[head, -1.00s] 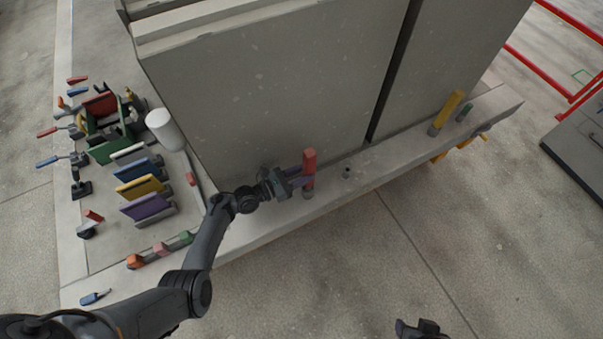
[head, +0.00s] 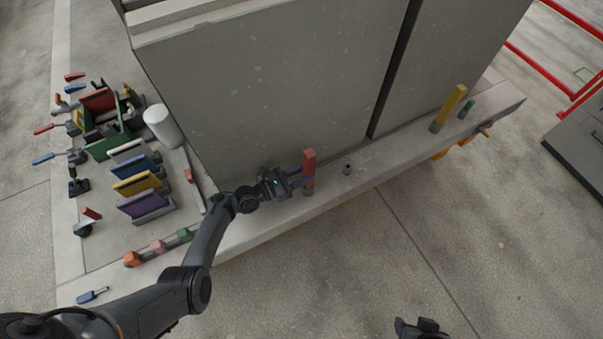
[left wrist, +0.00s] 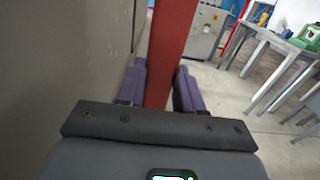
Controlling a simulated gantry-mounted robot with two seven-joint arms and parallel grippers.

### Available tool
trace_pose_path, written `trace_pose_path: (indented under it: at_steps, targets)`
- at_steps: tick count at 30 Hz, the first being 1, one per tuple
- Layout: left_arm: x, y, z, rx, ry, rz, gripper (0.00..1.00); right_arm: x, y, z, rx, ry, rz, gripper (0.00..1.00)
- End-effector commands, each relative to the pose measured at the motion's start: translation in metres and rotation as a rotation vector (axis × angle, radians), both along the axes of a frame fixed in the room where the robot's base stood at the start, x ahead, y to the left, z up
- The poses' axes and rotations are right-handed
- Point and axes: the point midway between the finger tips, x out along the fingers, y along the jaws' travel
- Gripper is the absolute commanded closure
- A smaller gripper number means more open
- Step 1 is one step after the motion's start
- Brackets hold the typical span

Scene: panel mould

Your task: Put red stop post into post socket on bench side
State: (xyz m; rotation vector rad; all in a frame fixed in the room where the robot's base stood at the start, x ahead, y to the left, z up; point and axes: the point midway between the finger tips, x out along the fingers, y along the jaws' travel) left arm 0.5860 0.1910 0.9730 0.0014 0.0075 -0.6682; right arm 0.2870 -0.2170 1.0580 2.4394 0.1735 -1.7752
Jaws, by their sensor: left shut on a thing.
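The red stop post (head: 309,160) stands upright above the bench's front ledge, close to the grey panel wall. My left gripper (head: 299,180) is shut on it. In the left wrist view the red post (left wrist: 171,50) rises between the two purple finger pads (left wrist: 160,90). A short grey post socket (head: 308,191) is directly below the post on the bench side. The post's lower end lines up with it, but I cannot tell if it is inside. A dark part of my right gripper (head: 422,328) shows at the bottom edge; its jaws are unclear.
A small grey socket (head: 347,168) sits on the ledge to the right. A yellow post (head: 453,103) stands farther right. The tall panel (head: 270,85) borders the ledge. Coloured plates (head: 145,203) and clamps crowd the bench's left. The floor in front is clear.

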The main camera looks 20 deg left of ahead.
Motion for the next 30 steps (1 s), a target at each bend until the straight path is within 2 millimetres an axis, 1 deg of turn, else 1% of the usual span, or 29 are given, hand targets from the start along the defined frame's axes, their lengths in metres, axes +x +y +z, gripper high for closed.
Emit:
trace_pose_path:
  at_steps: [13, 14, 18, 19, 30]
  targets:
    - [0.0008, 0.0002, -0.0085, 0.000, -0.005, 0.000, 1.00, -0.0001, -0.0007, -0.0078, -0.003, 0.000, 0.002, 0.49]
    - [0.0009, 0.0002, -0.0076, 0.000, -0.005, 0.000, 0.60, -0.0001, -0.0008, -0.0071, -0.004, 0.000, 0.002, 0.49]
    - [0.0006, 0.0001, -0.0080, 0.000, -0.003, 0.000, 0.38, -0.0001, -0.0019, -0.0071, -0.008, 0.000, 0.006, 0.49]
    - [0.0006, 0.0000, -0.0082, 0.000, -0.003, 0.000, 0.35, -0.0002, -0.0021, -0.0071, -0.008, 0.000, 0.006, 0.49]
    - [-0.0031, 0.0025, -0.0100, 0.001, 0.002, 0.000, 0.35, -0.0002, -0.0023, -0.0063, -0.009, 0.000, 0.006, 0.49]
